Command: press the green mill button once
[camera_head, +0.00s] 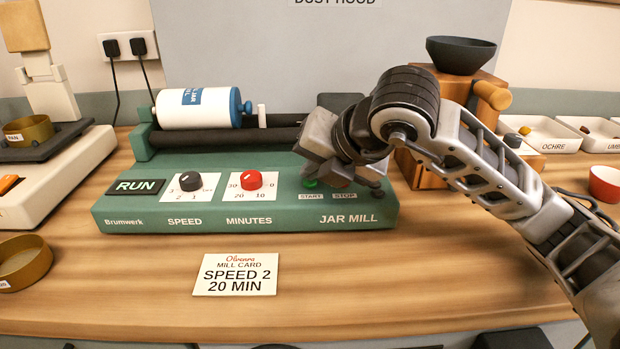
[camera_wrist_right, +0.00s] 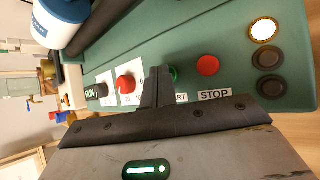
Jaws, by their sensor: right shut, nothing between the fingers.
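The green jar mill (camera_head: 250,208) stands on the table with a white jar (camera_head: 195,108) lying on its rollers. Its green START button (camera_head: 310,184) is on the right part of the panel, partly hidden by my right gripper (camera_head: 316,174). My right gripper is shut and empty, pointing down at the button. In the right wrist view the shut fingers (camera_wrist_right: 158,88) overlap the edge of the green button (camera_wrist_right: 174,73); I cannot tell whether they touch it. The red STOP button (camera_wrist_right: 208,65) is beside it. The display (camera_head: 138,187) reads RUN. My left gripper is not in view.
A black speed knob (camera_head: 190,182) and a red minutes knob (camera_head: 252,180) sit left of the buttons. A card (camera_head: 236,274) reads speed 2, 20 min. One of three lamps (camera_wrist_right: 263,30) glows. A wooden stand (camera_head: 425,168) with a dark bowl (camera_head: 460,54) is close right.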

